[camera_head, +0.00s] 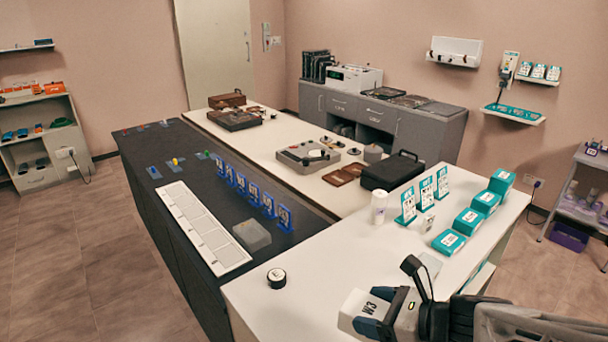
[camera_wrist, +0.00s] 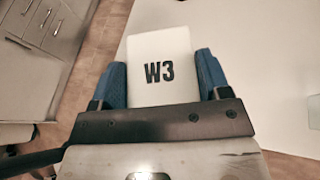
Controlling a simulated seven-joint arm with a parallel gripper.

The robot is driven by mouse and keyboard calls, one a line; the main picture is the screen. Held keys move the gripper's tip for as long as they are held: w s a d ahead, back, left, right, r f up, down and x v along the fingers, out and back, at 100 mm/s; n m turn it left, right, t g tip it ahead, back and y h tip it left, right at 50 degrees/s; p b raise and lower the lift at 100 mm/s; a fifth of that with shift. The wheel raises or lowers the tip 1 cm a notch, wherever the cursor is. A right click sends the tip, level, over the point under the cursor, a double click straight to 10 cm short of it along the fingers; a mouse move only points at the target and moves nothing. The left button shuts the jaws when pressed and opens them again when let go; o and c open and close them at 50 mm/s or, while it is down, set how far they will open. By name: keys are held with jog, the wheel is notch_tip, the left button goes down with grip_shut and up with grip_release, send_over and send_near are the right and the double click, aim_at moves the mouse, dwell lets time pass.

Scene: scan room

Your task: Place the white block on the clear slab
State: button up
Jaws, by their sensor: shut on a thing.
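The white block (camera_wrist: 160,45), marked W3, sits between the two blue fingers of my gripper (camera_wrist: 162,80) in the wrist view. My gripper is shut on it. In the head view the white block (camera_head: 357,303) shows at the lower right, with my gripper (camera_head: 376,318) around it, over the near white counter. A pale, see-through slab (camera_head: 252,236) lies on the dark counter, left of and beyond the block and apart from it. My gripper hides part of the block.
A white grid tray (camera_head: 200,228) and a row of blue stands (camera_head: 253,192) flank the slab. Teal boxes (camera_head: 468,221), teal-framed cards (camera_head: 425,190) and a white bottle (camera_head: 379,207) stand farther right.

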jog(key=w+a+r+n+g, duration=0.1)
jog(key=w+a+r, duration=0.1)
jog(key=w, duration=0.5)
jog(key=w+a+r+n+g, duration=0.1)
jog(key=w+a+r, duration=0.15)
jog(key=w, duration=0.55)
jog(key=n+g+y, duration=0.2)
jog(key=n+g, duration=0.2)
send_over(254, 230)
notch_tip(254, 230, down, 8)
jog(key=f, duration=0.1)
jog(key=shift+s+r, duration=0.1)
jog(key=shift+r, duration=0.15)
notch_tip(254, 230, down, 6)
jog(key=shift+f, duration=0.25)
jog(key=shift+f, duration=1.7)
